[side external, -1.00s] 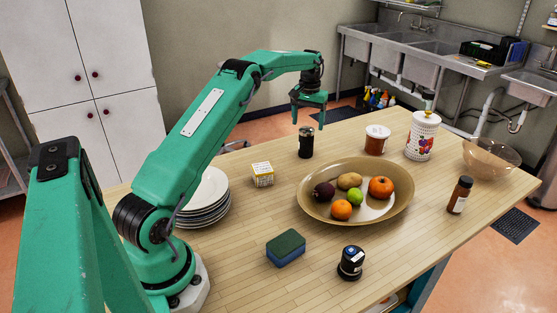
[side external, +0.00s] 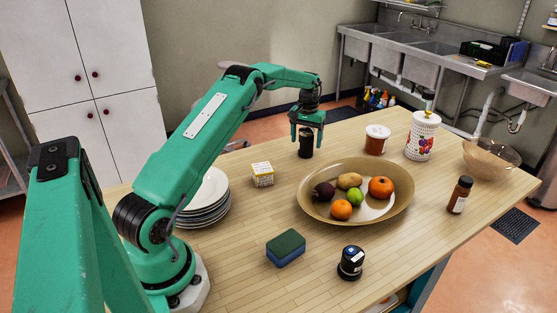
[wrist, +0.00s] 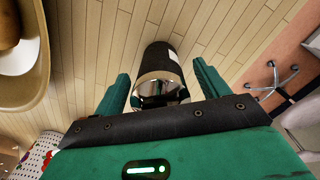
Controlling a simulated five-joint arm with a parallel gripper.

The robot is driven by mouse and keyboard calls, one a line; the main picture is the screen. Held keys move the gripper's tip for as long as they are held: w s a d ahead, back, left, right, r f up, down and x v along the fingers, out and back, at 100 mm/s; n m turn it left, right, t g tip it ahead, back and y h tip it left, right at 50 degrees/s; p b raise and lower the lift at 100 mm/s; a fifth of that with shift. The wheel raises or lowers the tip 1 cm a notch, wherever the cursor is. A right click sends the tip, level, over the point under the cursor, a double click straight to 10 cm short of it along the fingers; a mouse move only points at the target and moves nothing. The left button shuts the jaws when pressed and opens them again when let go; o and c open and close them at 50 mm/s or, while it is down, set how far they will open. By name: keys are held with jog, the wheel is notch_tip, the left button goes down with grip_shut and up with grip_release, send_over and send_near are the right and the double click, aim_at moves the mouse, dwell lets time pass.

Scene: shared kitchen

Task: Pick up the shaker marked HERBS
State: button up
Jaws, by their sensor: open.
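A black cylindrical shaker (side external: 306,149) stands upright on the wooden table behind the bowl in the side view. It also shows in the wrist view (wrist: 162,59), with a shiny metal part at its near end; no marking can be read on it. My gripper (side external: 307,143) is open above and around its top, one finger on each side. In the wrist view the shaker lies between the fingertips of my gripper (wrist: 160,82), with gaps on both sides. A second dark shaker (side external: 351,263) with a pale label stands at the table's front; its label is too small to read.
A wide bowl of fruit (side external: 312,208) stands in front of the black shaker. A red-brown jar (side external: 376,142) and a white canister (side external: 422,138) stand to its right.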

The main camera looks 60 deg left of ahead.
jog(key=shift+f, duration=0.25)
dwell(0.3)
jog(key=c, duration=1.1)
jog(key=shift+r, duration=0.1)
jog(key=shift+r, duration=0.7)
notch_tip(320, 180, up, 3)
jog(key=shift+f, duration=0.1)
jog(key=d+r, duration=0.2)
jog(key=d, duration=0.2)
jog(key=d+r, duration=0.2)
jog(key=d, duration=0.1)
jog(key=d+r, duration=0.2)
jog(key=d, duration=0.2)
jog(key=shift+s+d+r, duration=0.2)
jog(key=shift+d+r, duration=0.15)
